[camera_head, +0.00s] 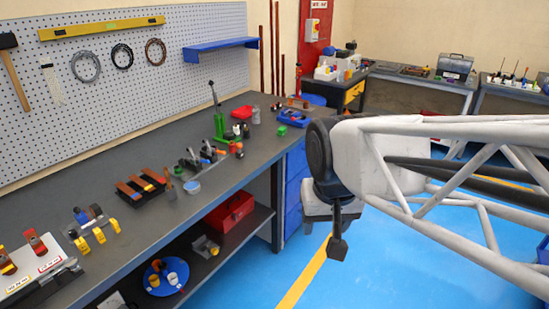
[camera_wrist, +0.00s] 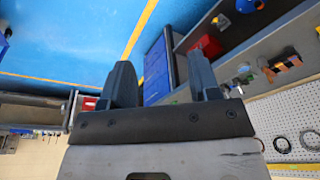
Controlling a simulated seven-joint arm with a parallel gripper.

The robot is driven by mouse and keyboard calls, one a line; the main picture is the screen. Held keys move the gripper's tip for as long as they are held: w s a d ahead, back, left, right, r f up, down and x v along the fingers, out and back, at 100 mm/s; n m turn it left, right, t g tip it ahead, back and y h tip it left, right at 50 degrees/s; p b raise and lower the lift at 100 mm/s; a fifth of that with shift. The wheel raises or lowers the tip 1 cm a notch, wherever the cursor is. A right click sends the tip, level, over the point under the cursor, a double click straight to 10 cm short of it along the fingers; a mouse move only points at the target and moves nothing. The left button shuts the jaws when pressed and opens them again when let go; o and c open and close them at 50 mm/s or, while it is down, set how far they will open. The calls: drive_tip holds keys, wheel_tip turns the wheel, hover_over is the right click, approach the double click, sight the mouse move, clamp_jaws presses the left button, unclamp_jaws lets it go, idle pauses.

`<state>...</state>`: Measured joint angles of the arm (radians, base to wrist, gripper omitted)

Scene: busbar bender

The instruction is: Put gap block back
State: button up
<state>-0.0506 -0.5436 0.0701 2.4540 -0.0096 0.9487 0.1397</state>
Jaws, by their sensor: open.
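My gripper (camera_wrist: 160,78) is open, with two dark fingers apart and nothing between them in the wrist view. In the head view my gripper (camera_head: 338,235) hangs over the blue floor, right of the workbench (camera_head: 150,232) and clear of it. I cannot tell for sure which object is the gap block. Small candidates on the bench are a green block (camera_head: 282,131) near the far end and several yellow pieces (camera_head: 99,235) near the front left. All of them are well away from my gripper.
A red toolbox (camera_head: 230,212) sits on the lower shelf. Open floor (camera_head: 350,280) lies right of the bench.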

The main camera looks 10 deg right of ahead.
drive_tip(key=shift+n, duration=0.4)
drive_tip(key=s, duration=0.1)
drive_tip(key=s+d+f, duration=0.1)
drive_tip(key=s, duration=0.1)
drive_tip(key=s+d+f, duration=0.1)
drive_tip(key=shift+s, duration=0.4)
idle(0.6)
